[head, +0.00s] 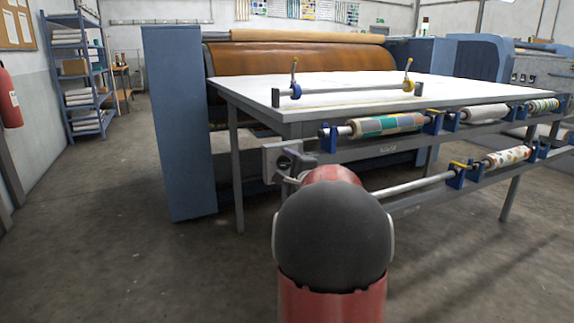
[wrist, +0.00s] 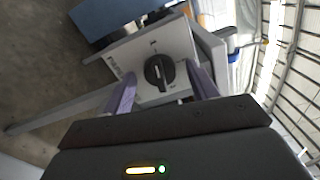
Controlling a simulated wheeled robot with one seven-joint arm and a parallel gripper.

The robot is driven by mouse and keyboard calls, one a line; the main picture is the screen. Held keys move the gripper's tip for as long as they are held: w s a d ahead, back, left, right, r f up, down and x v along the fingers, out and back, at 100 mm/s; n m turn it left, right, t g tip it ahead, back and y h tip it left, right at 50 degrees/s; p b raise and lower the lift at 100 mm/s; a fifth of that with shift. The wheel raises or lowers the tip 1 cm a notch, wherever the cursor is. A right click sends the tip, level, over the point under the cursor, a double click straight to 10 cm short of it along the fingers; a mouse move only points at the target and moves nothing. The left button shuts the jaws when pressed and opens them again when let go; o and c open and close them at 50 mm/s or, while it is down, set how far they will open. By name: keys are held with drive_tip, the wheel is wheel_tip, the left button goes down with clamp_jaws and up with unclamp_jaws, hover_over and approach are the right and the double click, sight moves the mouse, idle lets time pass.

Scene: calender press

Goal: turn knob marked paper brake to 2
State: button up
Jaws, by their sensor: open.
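The knob (wrist: 158,72) is black and round with a raised grip bar. It sits on a pale plate (wrist: 128,52) on the side of a box at the table's corner. Small marks surround it, and print runs along the plate's left side, too small to read. The grip bar runs roughly up and down in the wrist view. My gripper (wrist: 161,75) is open, with one purple finger on each side of the knob. I cannot tell whether either finger touches it. In the head view the box (head: 268,163) shows beside the table leg, with its knob face largely hidden by my arm.
The white-topped table (head: 340,88) stands above and right of the box. Rails below its front edge carry a patterned roll (head: 388,124) and others on blue brackets. A blue press cabinet (head: 180,125) stands behind left. The floor at left is clear.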

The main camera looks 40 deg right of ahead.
drive_tip(key=shift+w, duration=0.15)
drive_tip(key=c, duration=1)
drive_tip(key=shift+o, duration=0.2)
